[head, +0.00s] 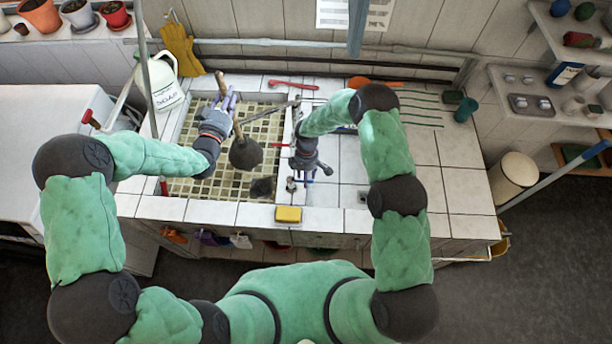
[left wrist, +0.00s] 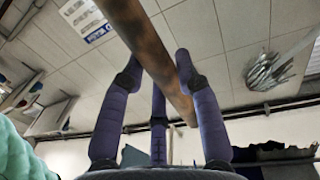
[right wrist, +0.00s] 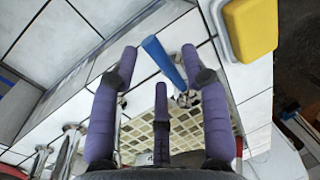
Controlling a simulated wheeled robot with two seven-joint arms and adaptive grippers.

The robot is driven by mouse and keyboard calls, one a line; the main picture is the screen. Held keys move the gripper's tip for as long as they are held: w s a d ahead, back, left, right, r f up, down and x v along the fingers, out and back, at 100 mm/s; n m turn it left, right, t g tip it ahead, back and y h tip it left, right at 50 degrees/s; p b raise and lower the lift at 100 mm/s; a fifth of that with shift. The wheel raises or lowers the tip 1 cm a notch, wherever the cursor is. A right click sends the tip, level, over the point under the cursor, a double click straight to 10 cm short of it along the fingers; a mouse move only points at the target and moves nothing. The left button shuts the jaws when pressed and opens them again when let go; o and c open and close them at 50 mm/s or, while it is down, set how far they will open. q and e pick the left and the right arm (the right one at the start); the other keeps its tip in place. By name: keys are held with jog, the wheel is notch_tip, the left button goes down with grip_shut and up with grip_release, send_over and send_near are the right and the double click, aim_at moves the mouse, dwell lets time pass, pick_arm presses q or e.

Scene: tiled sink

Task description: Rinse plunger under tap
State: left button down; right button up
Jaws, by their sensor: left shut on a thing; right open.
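The plunger has a dark rubber cup (head: 245,153) and a wooden handle (head: 222,86). It hangs cup down over the tiled basin (head: 200,188). My left gripper (head: 226,104) is shut on the handle, which also crosses between its fingers in the left wrist view (left wrist: 158,50). The metal tap spout (head: 268,112) reaches over the basin just right of the handle. No water stream is clear to me. A red tap lever (head: 281,145) is beside my right gripper (head: 318,172). My right gripper is open, with a blue lever (right wrist: 165,62) between its fingers, apparently untouched.
A yellow sponge (head: 288,214) lies on the front rim and shows in the right wrist view (right wrist: 250,28). A white jug (head: 165,85) and yellow gloves (head: 181,48) are at the back left. The tiled counter (head: 435,210) at right is mostly clear.

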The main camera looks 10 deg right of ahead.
grip_shut()
jog(key=shift+s, duration=0.1)
jog(key=shift+s+a+m+y, duration=0.15)
jog(key=shift+s+m, duration=0.2)
jog(key=shift+m, duration=0.5)
jog(key=shift+s+m+y, duration=0.15)
jog(key=shift+s+m, duration=0.2)
jog(key=shift+m, duration=0.5)
grip_release()
jog(key=shift+r, duration=0.15)
